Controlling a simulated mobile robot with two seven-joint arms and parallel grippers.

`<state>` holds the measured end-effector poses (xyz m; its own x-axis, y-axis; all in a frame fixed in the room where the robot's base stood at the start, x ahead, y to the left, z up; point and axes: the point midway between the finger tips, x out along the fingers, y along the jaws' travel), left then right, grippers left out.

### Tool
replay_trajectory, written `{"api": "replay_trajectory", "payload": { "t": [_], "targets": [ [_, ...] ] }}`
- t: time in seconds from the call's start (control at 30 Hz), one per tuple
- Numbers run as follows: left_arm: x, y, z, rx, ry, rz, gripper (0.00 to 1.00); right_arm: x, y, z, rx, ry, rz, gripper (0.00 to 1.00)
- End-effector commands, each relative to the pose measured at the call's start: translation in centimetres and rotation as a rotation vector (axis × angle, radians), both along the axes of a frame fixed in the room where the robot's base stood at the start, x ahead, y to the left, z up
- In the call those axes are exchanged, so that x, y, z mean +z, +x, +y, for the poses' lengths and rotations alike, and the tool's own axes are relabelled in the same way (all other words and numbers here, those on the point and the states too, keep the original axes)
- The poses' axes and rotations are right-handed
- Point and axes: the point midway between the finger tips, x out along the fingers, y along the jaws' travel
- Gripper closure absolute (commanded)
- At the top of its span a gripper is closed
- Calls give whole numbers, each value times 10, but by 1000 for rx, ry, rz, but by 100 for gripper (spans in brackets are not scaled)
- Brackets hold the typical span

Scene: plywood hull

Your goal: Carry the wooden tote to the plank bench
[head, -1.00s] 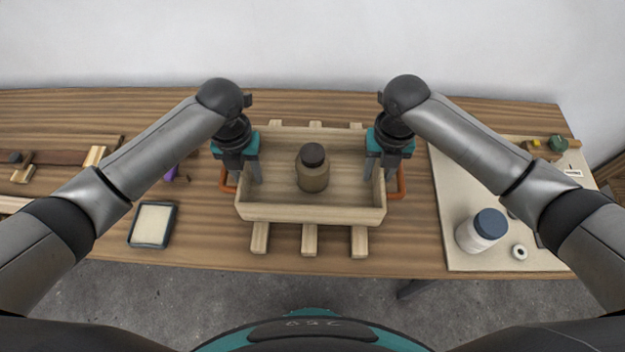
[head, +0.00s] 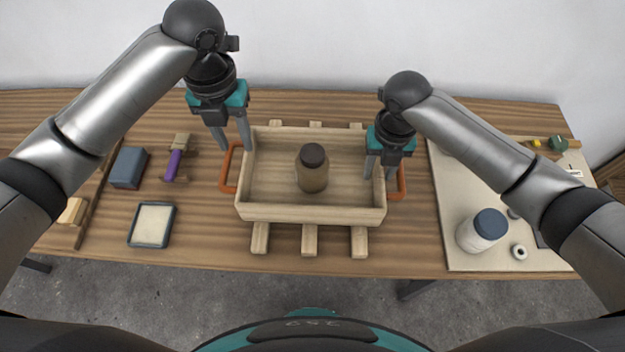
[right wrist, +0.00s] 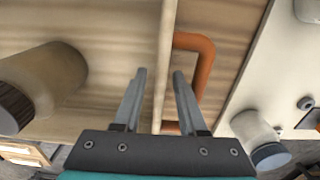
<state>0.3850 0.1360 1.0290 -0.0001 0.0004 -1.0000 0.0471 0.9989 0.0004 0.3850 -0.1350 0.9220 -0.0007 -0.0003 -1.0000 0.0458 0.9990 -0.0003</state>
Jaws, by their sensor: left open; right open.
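The wooden tote (head: 270,212) sits on wooden slats (head: 309,240) on the table. A brown jar with a dark lid (head: 312,172) stands inside it. The tote has an orange handle at its left end (head: 228,176) and another at its right end (head: 402,184). My left gripper (head: 232,147) is open and empty, raised above the left handle and apart from it. My right gripper (head: 380,178) is open at the tote's right end. In the right wrist view its fingers (right wrist: 158,98) straddle the tote's end wall, close to the orange handle (right wrist: 204,62); contact cannot be told.
A framed pad (head: 152,225), a purple-handled tool (head: 174,163) and a blue block (head: 128,167) lie at left. Bare table separates them from the tote.

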Motion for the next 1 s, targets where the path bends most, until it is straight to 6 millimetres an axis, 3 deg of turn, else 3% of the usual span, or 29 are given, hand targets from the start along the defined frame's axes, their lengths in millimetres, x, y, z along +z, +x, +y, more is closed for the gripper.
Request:
{"api": "replay_trajectory", "payload": {
  "t": [0.5,0.7,1.0],
  "targets": [
    [0,0,0,1,0,1,59,98,1,0,-1,1,-3,59],
    [-1,0,0,0,0,1,59,112,0,-1,-1,0,-1,59],
    [-1,0,0,0,0,1,59,113,0,0,-1,0,-1,59]
  ]
}}
